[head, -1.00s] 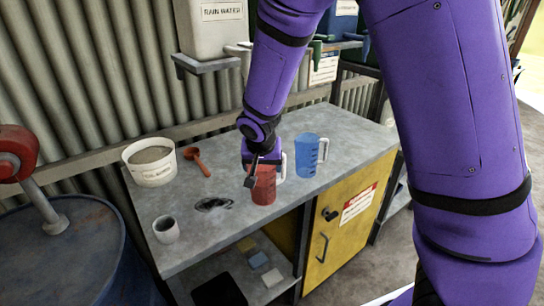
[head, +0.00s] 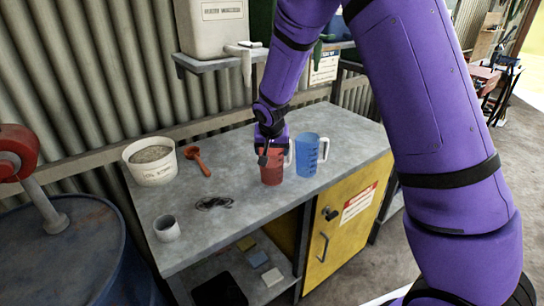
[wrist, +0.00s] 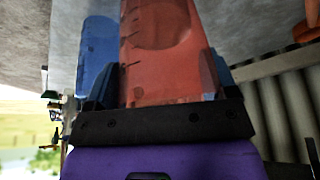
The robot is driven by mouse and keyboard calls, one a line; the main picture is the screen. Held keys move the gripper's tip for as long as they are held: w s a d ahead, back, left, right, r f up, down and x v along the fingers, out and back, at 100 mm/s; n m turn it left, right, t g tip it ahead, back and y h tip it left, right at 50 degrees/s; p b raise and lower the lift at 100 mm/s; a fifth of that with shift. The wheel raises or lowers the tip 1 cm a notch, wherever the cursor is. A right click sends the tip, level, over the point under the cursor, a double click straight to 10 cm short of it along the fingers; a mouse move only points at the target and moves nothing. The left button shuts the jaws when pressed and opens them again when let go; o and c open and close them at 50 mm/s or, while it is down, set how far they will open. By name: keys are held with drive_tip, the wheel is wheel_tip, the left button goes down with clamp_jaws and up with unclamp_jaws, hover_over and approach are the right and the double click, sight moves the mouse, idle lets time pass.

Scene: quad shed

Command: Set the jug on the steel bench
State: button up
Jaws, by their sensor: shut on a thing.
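A red jug (head: 272,171) with a pale handle is in my gripper (head: 269,151), over the right half of the grey steel bench (head: 240,218). The jug looks upright, its base at or just above the bench top; I cannot tell whether it touches. In the wrist view the red jug (wrist: 163,50) fills the space between the fingers of my gripper (wrist: 160,85). A blue jug (head: 307,157) stands on the bench close to its right, and it also shows in the wrist view (wrist: 97,50). My gripper hides part of the red jug's rim.
A white bucket (head: 150,168), an orange scoop (head: 197,161) and a grey cup (head: 167,229) stand or lie on the bench's left side. A shelf with a white container (head: 211,25) hangs above. The bench's front middle is clear.

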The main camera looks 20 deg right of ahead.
drive_tip(key=shift+f, duration=1.5)
drive_tip(key=o, duration=1.5)
drive_tip(key=s+d+r, duration=0.1)
drive_tip(key=s+r, duration=0.4)
drive_tip(key=r, duration=0.5)
drive_tip(key=s+d+r, duration=0.1)
drive_tip(key=s+r, duration=0.5)
drive_tip(key=r, duration=0.3)
drive_tip(key=shift+s+d+r+n+t+y, duration=0.2)
drive_tip(key=shift+s+d+r+n, duration=1.05)
drive_tip(key=shift+s, duration=3.15)
drive_tip(key=shift+s+d+r+n+t+y, duration=0.15)
drive_tip(key=shift+s+d+r+y, duration=0.25)
drive_tip(key=shift+s+r, duration=2.85)
drive_tip(key=shift+s+d+r+n+t+y, duration=0.3)
drive_tip(key=shift+s+d+n, duration=0.5)
drive_tip(key=shift+s, duration=4.8)
